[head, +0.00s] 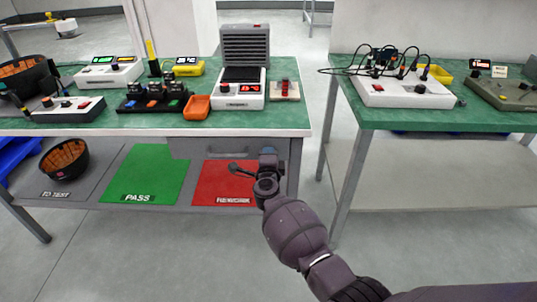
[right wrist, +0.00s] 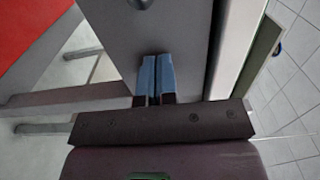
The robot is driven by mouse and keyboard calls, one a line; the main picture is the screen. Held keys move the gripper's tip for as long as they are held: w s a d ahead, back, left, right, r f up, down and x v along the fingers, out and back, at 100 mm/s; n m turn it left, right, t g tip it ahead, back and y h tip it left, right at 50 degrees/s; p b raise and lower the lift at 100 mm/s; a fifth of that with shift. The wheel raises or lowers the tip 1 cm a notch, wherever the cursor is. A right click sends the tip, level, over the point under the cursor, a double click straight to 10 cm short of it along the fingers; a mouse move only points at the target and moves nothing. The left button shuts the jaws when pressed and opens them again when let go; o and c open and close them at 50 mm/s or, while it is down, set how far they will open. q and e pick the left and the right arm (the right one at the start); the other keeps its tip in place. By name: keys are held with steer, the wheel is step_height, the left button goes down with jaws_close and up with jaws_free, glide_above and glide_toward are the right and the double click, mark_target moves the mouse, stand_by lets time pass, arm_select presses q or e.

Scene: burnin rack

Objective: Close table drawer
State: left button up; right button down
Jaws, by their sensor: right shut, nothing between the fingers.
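The grey table drawer (head: 215,149) sits under the right part of the left green-topped table (head: 150,124). Its front is partly hidden behind my right arm, and I cannot tell exactly how far it stands out. My right gripper (head: 267,153) is at the right end of the drawer, below the table edge. In the right wrist view, its blue fingertips (right wrist: 156,62) are together and empty, pointing at a flat grey panel (right wrist: 175,25). They are at or very near the panel; contact is not clear. My left gripper is not in view.
A lower shelf holds a green PASS mat (head: 147,174), a red mat (head: 222,183) and a dark bowl (head: 64,160). Devices and an orange tray (head: 196,107) stand on the tabletop. A second table (head: 440,117) stands right, across a gap. Front floor is clear.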

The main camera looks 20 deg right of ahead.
steer(key=shift+w+d+r, duration=0.2)
steer(key=shift+r, duration=0.4)
steer(key=f+p+v, duration=0.1)
steer(key=p+v, duration=0.2)
steer(key=v, duration=0.8)
arm_select(q)
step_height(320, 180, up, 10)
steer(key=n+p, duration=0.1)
steer(key=p, duration=1)
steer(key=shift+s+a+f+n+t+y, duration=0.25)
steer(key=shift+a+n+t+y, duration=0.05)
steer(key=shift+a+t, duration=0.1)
arm_select(e)
steer(key=s+d+r+n+g+y, duration=0.1)
steer(key=s+n, duration=0.6)
steer(key=s, duration=0.8)
steer(key=s+d+r+n+g+y, duration=0.1)
steer(key=s+d+n, duration=0.4)
steer(key=s, duration=1)
steer(key=s+d+r+n+g+y, duration=0.1)
steer(key=s+d+n+g+y, duration=0.2)
steer(key=s+n, duration=0.7)
steer(key=s+d+g, duration=0.1)
steer(key=s, duration=0.4)
steer(key=shift+s+n+y, duration=0.15)
steer(key=shift+n+y, duration=0.15)
steer(key=shift+n, duration=0.1)
steer(key=shift+d, duration=0.1)
